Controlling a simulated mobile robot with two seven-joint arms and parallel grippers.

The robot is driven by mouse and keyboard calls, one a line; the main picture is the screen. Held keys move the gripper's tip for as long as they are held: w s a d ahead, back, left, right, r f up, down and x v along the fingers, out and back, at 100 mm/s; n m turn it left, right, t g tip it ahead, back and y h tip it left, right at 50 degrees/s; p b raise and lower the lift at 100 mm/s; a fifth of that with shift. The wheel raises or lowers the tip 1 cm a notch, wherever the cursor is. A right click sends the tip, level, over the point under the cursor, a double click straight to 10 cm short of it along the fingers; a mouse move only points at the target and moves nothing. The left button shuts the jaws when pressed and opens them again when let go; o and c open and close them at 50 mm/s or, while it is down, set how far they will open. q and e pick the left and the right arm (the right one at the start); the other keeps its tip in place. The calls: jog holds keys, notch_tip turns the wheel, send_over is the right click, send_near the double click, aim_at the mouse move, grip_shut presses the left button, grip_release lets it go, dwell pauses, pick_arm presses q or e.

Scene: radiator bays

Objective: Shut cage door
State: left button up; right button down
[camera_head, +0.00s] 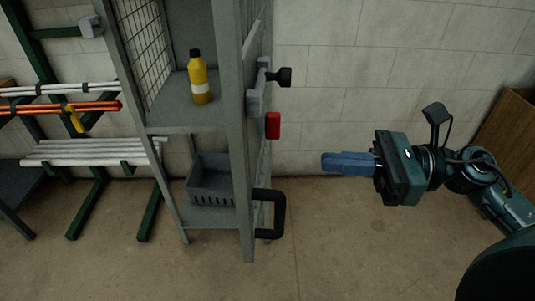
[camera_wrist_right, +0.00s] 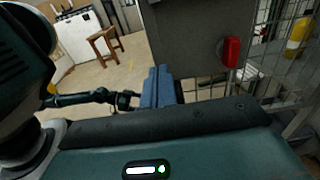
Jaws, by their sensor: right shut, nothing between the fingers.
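The cage (camera_head: 233,130) is a tall grey metal frame with mesh at its left side and shelves inside. Its front faces me uncovered, so the shelves show. At its right side a grey panel, seen nearly edge-on, carries a latch block with a black knob (camera_head: 284,77), a red tab (camera_head: 273,125) and a black bar handle (camera_head: 277,213). I cannot tell how far this door stands open. My right gripper (camera_head: 324,163) is shut and empty, to the right of the panel and apart from it. In the wrist view its blue fingers (camera_wrist_right: 157,72) show beside a grey panel (camera_wrist_right: 190,40) with the red tab (camera_wrist_right: 230,51). My left gripper is not in view.
A yellow bottle (camera_head: 198,80) stands on the cage's upper shelf, and a grey crate (camera_head: 212,181) sits below. A green rack with pipes (camera_head: 85,152) stands at the left. A brown wooden piece (camera_head: 508,115) is at the far right. The floor between cage and gripper is clear.

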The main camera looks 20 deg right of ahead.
jog(key=p, duration=0.4)
send_near(248, 157)
jog(key=x, duration=0.5)
jog(key=shift+w+a+r, duration=0.1)
jog(key=shift+a+r, duration=0.05)
jog(key=shift+r, duration=0.05)
jog(key=shift+w+a+f, duration=0.15)
jog(key=shift+w+a, duration=0.05)
jog(key=shift+a, duration=0.35)
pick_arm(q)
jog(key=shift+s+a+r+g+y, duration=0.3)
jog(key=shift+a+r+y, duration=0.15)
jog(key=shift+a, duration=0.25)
pick_arm(e)
jog(key=shift+a, duration=0.1)
jog(key=shift+f, duration=0.1)
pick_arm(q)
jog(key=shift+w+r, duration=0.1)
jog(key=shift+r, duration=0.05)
pick_arm(e)
jog(key=shift+w+a, duration=0.1)
jog(key=shift+a, duration=0.05)
